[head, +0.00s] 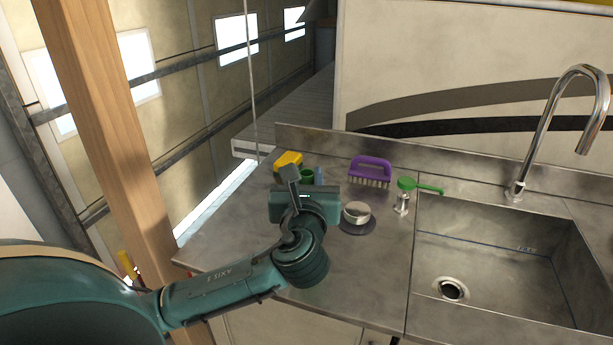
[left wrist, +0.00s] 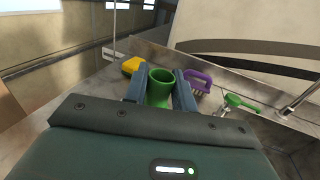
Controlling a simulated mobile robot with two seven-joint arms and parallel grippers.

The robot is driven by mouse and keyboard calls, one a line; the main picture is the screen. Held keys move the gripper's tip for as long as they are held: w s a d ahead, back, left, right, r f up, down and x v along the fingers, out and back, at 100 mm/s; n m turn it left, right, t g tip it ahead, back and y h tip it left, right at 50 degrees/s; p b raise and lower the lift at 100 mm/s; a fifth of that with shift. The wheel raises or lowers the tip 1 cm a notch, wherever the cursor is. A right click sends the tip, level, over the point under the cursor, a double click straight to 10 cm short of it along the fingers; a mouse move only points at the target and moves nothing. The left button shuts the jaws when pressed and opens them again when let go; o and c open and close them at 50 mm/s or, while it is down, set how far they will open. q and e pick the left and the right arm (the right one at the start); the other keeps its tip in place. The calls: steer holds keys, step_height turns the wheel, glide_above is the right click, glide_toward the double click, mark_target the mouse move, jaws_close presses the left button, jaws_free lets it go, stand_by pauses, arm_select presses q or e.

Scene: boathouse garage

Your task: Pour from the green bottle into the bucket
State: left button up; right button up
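The green bottle (left wrist: 160,92) is upright with an open round top, between the two fingers of my left gripper (left wrist: 160,88) in the left wrist view. A small round metal container (head: 356,212), possibly the bucket, stands on a dark disc right of the gripper. My right gripper is not in view.
A purple brush (head: 371,171) and a green-handled tool on a metal piece (head: 406,185) stand farther right. A sink (head: 480,255) with a tall faucet (head: 543,130) is at the right.

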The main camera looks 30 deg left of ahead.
arm_select(q)
steer(key=o, duration=0.5)
steer(key=shift+c, duration=0.2)
steer(key=v, duration=1.3)
jaws_close()
steer(key=shift+s+d+f, duration=0.1)
steer(key=shift+s, duration=0.05)
stand_by(1.3)
